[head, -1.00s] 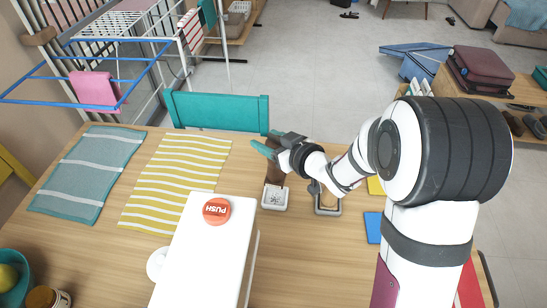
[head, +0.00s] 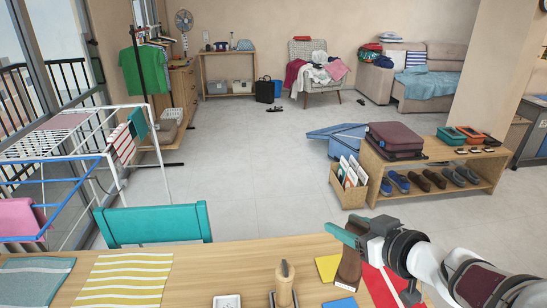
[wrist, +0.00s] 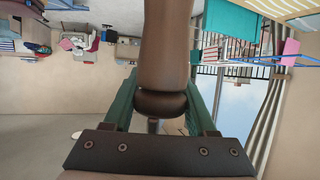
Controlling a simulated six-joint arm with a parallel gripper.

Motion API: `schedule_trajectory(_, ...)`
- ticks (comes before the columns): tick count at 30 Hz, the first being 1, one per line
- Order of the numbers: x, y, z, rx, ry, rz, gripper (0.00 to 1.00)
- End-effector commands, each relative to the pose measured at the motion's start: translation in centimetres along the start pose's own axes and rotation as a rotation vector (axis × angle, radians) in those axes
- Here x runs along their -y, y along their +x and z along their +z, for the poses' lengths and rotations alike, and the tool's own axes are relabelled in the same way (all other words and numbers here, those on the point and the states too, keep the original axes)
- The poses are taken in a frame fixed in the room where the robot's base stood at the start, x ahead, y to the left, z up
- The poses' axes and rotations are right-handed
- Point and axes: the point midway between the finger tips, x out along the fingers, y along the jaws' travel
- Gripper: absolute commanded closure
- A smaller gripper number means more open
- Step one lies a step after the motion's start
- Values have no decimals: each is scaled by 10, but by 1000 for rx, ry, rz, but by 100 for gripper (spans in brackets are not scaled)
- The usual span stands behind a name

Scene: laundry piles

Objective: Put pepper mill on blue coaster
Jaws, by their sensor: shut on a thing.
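The pepper mill (head: 349,268) is dark brown and upright. My gripper (head: 352,232), with green fingers, is shut on its upper part. In the wrist view the brown mill (wrist: 165,50) stands between both green fingers. The blue coaster (head: 341,303) lies on the table at the bottom edge of the head view, partly cut off. The mill's lower end appears just above and behind the coaster in the picture. I cannot tell the height of the gap, or whether it touches anything.
A yellow coaster (head: 327,267) lies left of the mill and a red flat piece (head: 383,290) lies right. A teal chair (head: 153,224) is behind the table.

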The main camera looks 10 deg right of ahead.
Motion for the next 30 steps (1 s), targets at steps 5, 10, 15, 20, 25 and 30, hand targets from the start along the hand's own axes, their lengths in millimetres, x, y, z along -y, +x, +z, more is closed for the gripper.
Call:
schedule_trajectory(5,-62,-22,72,-17,30,60,100)
schedule_trajectory(10,-90,-43,112,-31,43,105,100)
schedule_trajectory(15,-82,-19,124,-33,45,106,100)
schedule_trajectory(20,-60,36,133,-30,44,103,100)
schedule_trajectory(25,-47,73,138,-32,42,109,100)
schedule_trajectory(30,-45,89,162,-29,47,112,100)
